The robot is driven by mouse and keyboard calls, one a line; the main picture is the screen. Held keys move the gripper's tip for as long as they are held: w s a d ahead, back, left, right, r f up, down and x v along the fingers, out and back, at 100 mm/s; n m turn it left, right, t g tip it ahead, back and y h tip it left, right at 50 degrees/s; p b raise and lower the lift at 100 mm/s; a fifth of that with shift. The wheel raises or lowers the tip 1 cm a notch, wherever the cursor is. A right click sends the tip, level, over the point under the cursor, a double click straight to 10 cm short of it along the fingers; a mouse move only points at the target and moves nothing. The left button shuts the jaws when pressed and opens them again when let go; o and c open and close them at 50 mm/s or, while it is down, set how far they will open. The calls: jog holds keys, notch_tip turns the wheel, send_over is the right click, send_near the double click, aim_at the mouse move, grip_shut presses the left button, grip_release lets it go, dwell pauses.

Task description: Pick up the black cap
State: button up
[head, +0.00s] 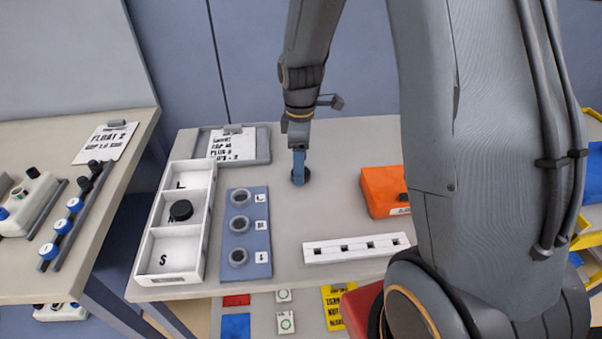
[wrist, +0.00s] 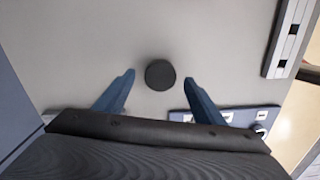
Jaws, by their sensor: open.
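A round black cap (wrist: 160,75) lies flat on the bare tabletop in the wrist view. It is between and slightly beyond the two blue fingertips of my gripper (wrist: 159,78), with a gap on each side. In the head view my gripper (head: 299,160) points down at the table, and the dark cap (head: 302,175) shows at its fingertips, partly hidden by them. My gripper is open and empty. A second black cap (head: 181,210) lies in the middle compartment of the white divided tray (head: 143,262).
A blue-grey block with several round holes (head: 262,232) stands beside the tray. An orange box (head: 382,190) and a white slotted strip (head: 356,248) lie to the right. A clipboard (head: 262,145) lies behind. The table around the cap is clear.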

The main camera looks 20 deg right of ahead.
jog(key=shift+f, duration=0.7)
jog(key=c, duration=1.1)
jog(key=shift+c, duration=0.2)
jog(key=shift+r, duration=0.1)
